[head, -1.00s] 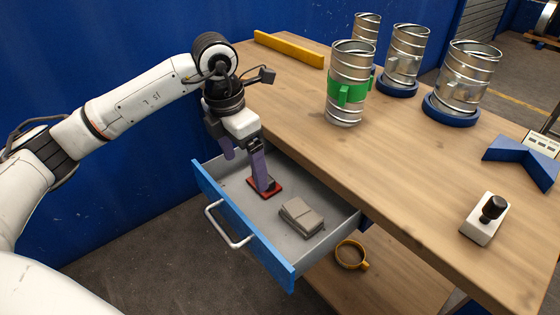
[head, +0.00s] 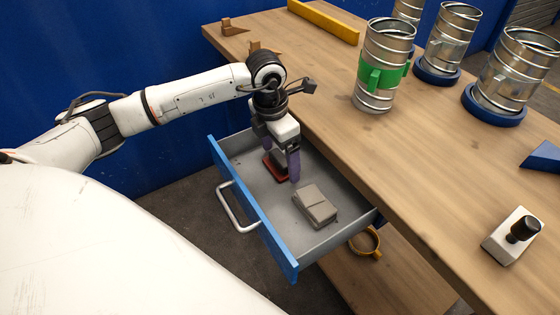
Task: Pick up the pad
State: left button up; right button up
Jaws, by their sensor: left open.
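A red pad (head: 270,169) lies flat in the open drawer (head: 262,188), towards its back left; a greyish part on top of it is largely hidden by my gripper. My left gripper (head: 279,157) has purple fingers and points down into the drawer over the red pad. It is open, with one finger in front and to the right of the pad and the other mostly hidden. I cannot tell whether the fingers touch it. A grey, block-like stack (head: 315,205) lies to the right of the gripper in the drawer. My right gripper is not in view.
The drawer's blue front (head: 250,208) and handle (head: 236,212) face left. The wooden bench (head: 420,165) carries metal duct pieces, one with a green clamp (head: 369,78). A yellow ring (head: 366,242) lies on the lower shelf. A black-knobbed white block (head: 511,235) stands at right.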

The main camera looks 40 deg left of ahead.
aim_at(280, 157)
pick_arm(q)
jog(key=shift+f, duration=0.45)
jog(key=shift+w, duration=0.1)
jog(key=c, duration=1.2)
jog(key=shift+o, duration=0.2)
jog(key=shift+r, duration=0.1)
jog(key=shift+r, duration=0.1)
notch_tip(280, 157, up, 10)
jog(key=shift+f+b, duration=0.1)
jog(key=shift+b, duration=0.25)
jog(key=shift+o, duration=1.2)
jog(key=shift+d, duration=0.1)
jog(key=shift+c, duration=0.6)
